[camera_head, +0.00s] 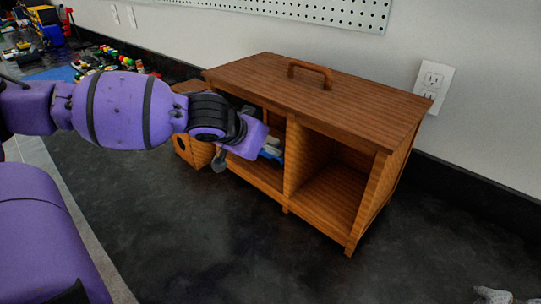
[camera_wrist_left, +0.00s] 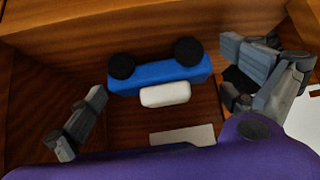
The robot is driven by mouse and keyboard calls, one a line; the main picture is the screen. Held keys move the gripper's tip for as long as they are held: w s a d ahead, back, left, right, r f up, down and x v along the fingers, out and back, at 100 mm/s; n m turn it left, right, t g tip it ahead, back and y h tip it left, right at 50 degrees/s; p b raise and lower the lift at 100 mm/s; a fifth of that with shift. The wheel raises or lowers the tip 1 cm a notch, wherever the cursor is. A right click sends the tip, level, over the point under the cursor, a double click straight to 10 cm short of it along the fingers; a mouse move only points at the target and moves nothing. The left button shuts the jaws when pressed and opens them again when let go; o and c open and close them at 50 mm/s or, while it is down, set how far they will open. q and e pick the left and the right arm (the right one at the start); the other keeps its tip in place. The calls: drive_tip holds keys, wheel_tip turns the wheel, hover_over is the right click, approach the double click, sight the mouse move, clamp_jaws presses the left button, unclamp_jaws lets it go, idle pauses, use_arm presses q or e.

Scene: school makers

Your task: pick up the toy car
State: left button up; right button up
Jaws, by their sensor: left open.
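The toy car (camera_wrist_left: 158,77) is blue with dark wheels and a white part. In the left wrist view it lies inside a wooden compartment, between and beyond the fingers of my left gripper (camera_wrist_left: 165,112). The gripper is open, with a finger to each side of the car, and I see no grip on it. In the head view my left arm reaches from the left into the left compartment of the wooden box (camera_head: 335,198). There the car (camera_head: 272,150) shows only as a small blue and white patch, mostly hidden by my gripper (camera_head: 245,160).
The box has a divider (camera_head: 294,165), an empty right compartment and a top handle (camera_head: 311,73). A smaller wooden box with a round hole (camera_head: 184,146) stands at its left. Colourful small items (camera_head: 110,60) lie farther back. The dark surface in front is mostly clear.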

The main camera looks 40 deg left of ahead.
drive_tip(key=shift+s+d, duration=0.15)
drive_tip(key=shift+s, duration=0.1)
use_arm(q)
drive_tip(key=c, duration=1.1)
use_arm(e)
drive_tip(key=shift+s+f, duration=0.15)
